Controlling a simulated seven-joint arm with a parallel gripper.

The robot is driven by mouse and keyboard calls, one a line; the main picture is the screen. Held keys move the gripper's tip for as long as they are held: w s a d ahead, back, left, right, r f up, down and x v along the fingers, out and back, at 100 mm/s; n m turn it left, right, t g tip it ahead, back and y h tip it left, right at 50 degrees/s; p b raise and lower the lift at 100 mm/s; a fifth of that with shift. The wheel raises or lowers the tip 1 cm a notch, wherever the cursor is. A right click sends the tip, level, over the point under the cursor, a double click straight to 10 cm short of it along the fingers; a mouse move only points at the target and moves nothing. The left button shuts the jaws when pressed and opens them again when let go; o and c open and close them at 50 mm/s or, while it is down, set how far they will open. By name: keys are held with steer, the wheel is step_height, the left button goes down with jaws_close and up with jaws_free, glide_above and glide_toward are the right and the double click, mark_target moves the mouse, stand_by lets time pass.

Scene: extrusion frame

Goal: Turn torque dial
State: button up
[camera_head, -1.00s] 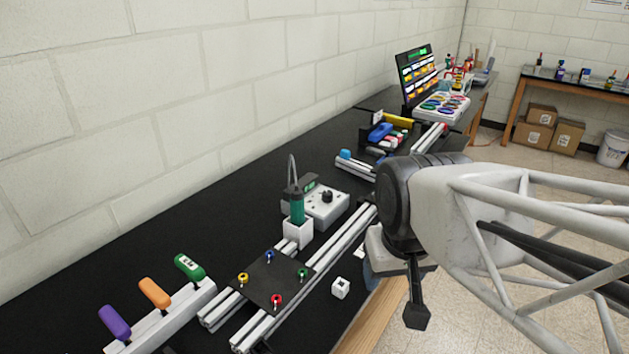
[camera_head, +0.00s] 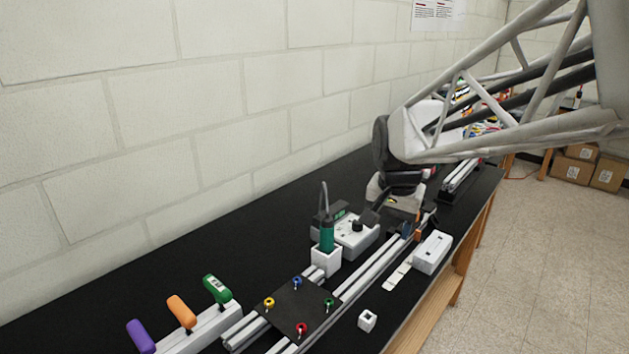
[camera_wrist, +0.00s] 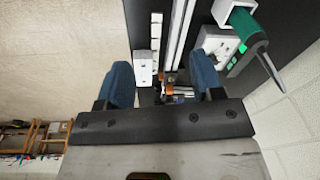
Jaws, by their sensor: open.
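The torque dial (camera_head: 357,224) is a black knob on top of a white box (camera_head: 346,240), behind the aluminium rails. My gripper (camera_head: 390,220) is low over the bench, just right of the dial in the head view, its fingers apart and nothing seen between them. One dark finger reaches close to the dial; I cannot tell if it touches. In the wrist view, the two blue fingers (camera_wrist: 163,82) are wide apart. The white box (camera_wrist: 214,40) shows there beyond the right finger, and the knob is too small to make out clearly.
A green screwdriver (camera_head: 327,236) stands in a white holder (camera_head: 326,260) left of the box. A black plate (camera_head: 298,306) with coloured rings, T-handles in a white rack (camera_head: 205,330) and a white case (camera_head: 432,252) are nearby.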

steer(key=w+f+m, duration=0.3)
steer(key=w+m, duration=0.1)
steer(key=w, duration=1)
steer(key=m+g, duration=0.1)
steer(key=m, duration=0.2)
glide_above(358, 225)
steer(key=w, duration=0.2)
step_height(358, 225, down, 7)
steer(key=shift+s+d+r, duration=0.15)
steer(key=shift+r, duration=0.05)
steer(key=shift+f, duration=0.15)
steer(key=shift+f, duration=3.75)
steer(key=shift+c, duration=0.2)
steer(key=c, duration=0.9)
